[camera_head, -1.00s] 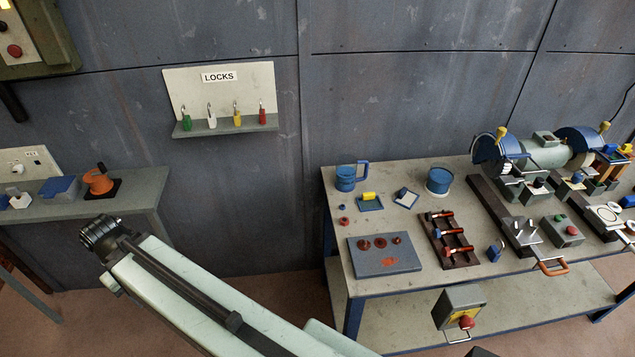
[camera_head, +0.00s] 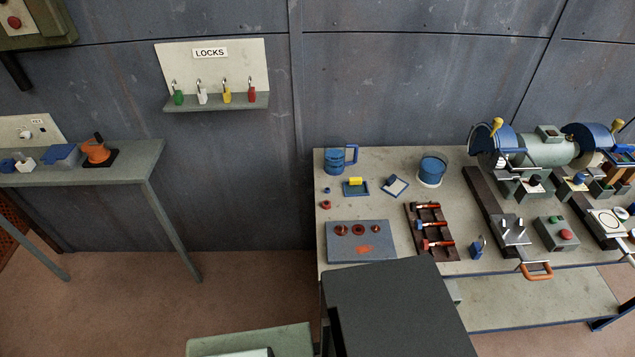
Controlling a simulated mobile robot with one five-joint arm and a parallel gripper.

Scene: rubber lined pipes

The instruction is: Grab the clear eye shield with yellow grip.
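The bench grinder (camera_head: 540,151) stands at the back right of the workbench, with a blue wheel guard at each end. A yellow grip (camera_head: 497,126) stands up at the left guard. A second yellow grip (camera_head: 617,125) shows at the right guard. The clear shield panes by these grips are too small and see-through to make out well. My gripper is not in view. A dark grey block and a pale green part, seemingly of my arm, fill the lower middle, well left of and nearer than the grinder.
The workbench (camera_head: 390,207) holds a blue mug (camera_head: 337,160), a blue-banded tin (camera_head: 432,171), a grey plate (camera_head: 361,241), a dark rack (camera_head: 431,231) of red-handled tools and a red-and-green button box (camera_head: 558,233). A lock shelf (camera_head: 215,102) hangs on the wall. A side table (camera_head: 130,157) stands left.

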